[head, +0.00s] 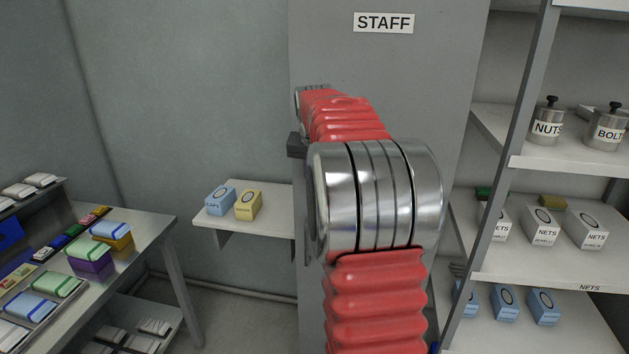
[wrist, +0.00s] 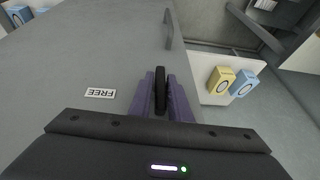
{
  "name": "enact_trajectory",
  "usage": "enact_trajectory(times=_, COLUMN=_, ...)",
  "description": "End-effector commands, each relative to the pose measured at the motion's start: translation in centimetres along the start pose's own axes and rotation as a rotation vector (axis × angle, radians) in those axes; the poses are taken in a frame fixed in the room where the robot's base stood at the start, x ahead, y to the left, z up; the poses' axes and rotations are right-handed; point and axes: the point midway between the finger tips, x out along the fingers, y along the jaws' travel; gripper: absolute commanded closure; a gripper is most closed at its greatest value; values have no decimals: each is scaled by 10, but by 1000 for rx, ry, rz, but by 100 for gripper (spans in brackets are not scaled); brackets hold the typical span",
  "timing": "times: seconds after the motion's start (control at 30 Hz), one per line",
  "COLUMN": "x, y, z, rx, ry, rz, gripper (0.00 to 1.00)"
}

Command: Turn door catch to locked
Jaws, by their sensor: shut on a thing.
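The grey door (head: 440,60) bears a STAFF sign (head: 384,23) and stands behind my arm in the head view. In the wrist view, the door (wrist: 100,55) fills the left and middle. My gripper (wrist: 161,82) has its purple fingers closed on either side of the black door catch (wrist: 161,97). The catch points along the fingers, towards the wrist camera. A FREE label (wrist: 100,93) shows upside down on the door to the left of the catch. In the head view my arm hides the catch, and I cannot make out the fingers there.
A grey bar handle (wrist: 169,30) stands above the catch in the wrist view. A small shelf (head: 255,222) with a blue box (head: 220,201) and a yellow box (head: 248,205) is left of the door. Stocked racks (head: 498,160) stand right; a loaded bench (head: 150,225) stands left.

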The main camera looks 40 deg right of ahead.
Motion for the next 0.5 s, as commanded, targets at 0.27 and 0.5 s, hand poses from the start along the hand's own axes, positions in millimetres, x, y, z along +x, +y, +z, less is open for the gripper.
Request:
enact_trajectory(times=0.27, x=5, y=2, z=3, rx=-29, ry=-12, rz=74, gripper=100)
enact_trajectory(times=0.5, x=4, y=3, z=3, rx=-33, ry=-12, rz=85, gripper=100)
